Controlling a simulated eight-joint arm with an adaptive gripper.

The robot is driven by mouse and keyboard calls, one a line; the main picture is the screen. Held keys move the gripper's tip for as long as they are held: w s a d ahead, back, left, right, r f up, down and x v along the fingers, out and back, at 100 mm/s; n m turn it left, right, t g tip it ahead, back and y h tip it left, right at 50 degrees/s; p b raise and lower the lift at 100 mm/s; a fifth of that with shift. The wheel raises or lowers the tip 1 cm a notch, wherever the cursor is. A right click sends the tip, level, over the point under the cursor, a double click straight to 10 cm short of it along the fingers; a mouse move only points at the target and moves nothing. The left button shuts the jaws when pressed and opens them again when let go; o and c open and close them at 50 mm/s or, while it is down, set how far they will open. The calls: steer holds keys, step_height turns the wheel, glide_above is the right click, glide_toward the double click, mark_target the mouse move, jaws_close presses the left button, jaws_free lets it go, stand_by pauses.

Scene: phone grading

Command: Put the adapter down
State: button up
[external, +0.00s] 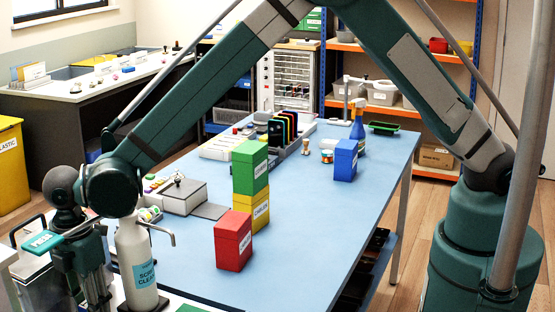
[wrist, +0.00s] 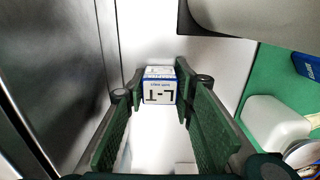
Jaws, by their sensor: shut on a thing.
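My gripper (wrist: 160,82) is shut on a small white block with blue edges and dark lettering, taken to be the adapter (wrist: 160,97). The block sits between the fingertips at the centre of the wrist view, with a pale surface beyond it. I cannot tell whether it touches that surface. In the external view my wrist is at the lower left, beside the soap bottle (external: 140,262); the adapter cannot be made out there.
In the wrist view a dark panel (wrist: 60,75) stands close on the left. A green surface (wrist: 285,85) with a white object (wrist: 272,122) lies right.

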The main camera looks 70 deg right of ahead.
steer(key=o, duration=0.5)
steer(key=shift+r, duration=0.1)
step_height(320, 180, up, 12)
steer(key=shift+r+p, duration=0.1)
steer(key=shift+p, duration=0.65)
